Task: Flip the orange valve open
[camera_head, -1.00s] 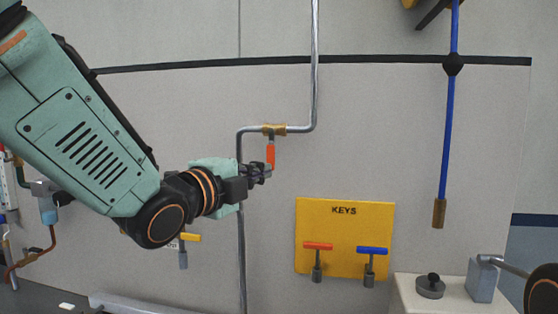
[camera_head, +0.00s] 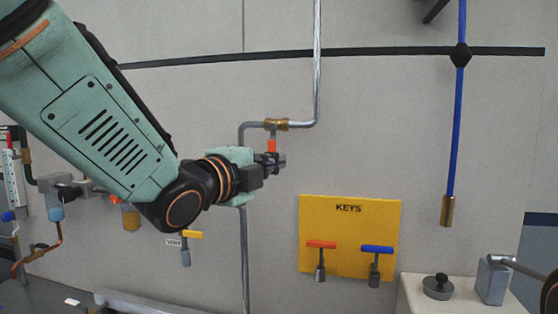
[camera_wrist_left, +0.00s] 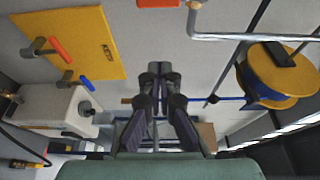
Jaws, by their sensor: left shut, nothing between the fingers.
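The orange valve handle (camera_head: 272,145) hangs straight down from a brass fitting (camera_head: 276,124) on the grey pipe in the head view. My left gripper (camera_head: 277,162) is shut and empty, and its fingers overlap the lower part of the handle, hiding its end. I cannot tell whether they touch. In the left wrist view the shut fingertips (camera_wrist_left: 160,68) sit mid-frame, and the orange handle (camera_wrist_left: 157,3) is cut by the top edge, apart from them in the picture. My right gripper is not seen.
A yellow KEYS board (camera_head: 350,265) with a red-handled key (camera_head: 321,245) and a blue-handled key (camera_head: 376,250) is at lower right. A blue rod (camera_head: 456,130) hangs further right. A small yellow-handled valve (camera_head: 192,235) sits below my left arm.

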